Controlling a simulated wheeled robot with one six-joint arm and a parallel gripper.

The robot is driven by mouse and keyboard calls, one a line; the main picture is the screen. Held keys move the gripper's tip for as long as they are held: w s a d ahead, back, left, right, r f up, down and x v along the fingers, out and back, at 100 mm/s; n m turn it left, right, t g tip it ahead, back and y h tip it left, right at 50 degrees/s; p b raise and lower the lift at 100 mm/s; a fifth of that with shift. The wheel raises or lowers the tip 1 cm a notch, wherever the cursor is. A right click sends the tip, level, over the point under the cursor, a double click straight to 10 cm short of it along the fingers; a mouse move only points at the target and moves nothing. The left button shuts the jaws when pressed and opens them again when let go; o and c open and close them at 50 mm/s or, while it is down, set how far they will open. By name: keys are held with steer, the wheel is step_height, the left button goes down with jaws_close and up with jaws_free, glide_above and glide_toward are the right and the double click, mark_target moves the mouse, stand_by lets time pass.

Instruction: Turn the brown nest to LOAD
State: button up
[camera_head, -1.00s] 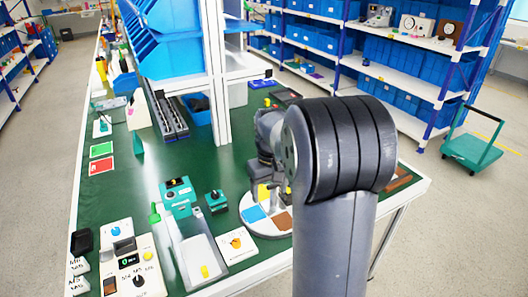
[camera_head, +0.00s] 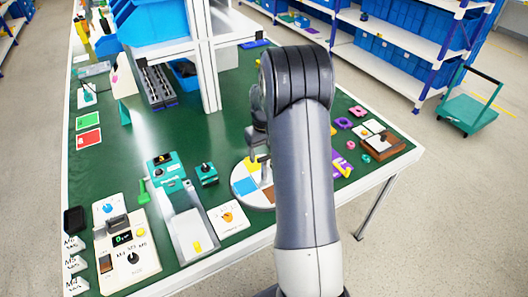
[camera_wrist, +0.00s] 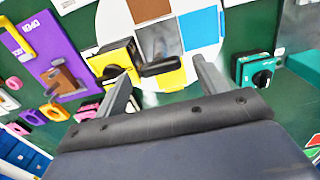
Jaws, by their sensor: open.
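A round white disc (camera_head: 240,199) with coloured square patches lies on the green table, left of my arm. Its brown patch (camera_head: 268,190) and blue patch (camera_head: 245,186) show in the head view. In the wrist view the brown patch (camera_wrist: 150,9) is at the top, with the blue patch (camera_wrist: 200,29) and a grey patch (camera_wrist: 160,41) near it. A yellow block with a black handle (camera_wrist: 113,57) sits at the disc's edge. No LOAD mark is readable.
A teal box with a black knob (camera_wrist: 259,72) is right of the disc in the wrist view; a purple plate (camera_wrist: 52,52) is left. In the head view, a white card with an orange dial (camera_head: 229,216) lies beside the disc. A shelf post (camera_head: 208,70) stands behind.

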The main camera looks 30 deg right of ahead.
steer(key=shift+f, duration=0.6)
steer(key=c, duration=1.4)
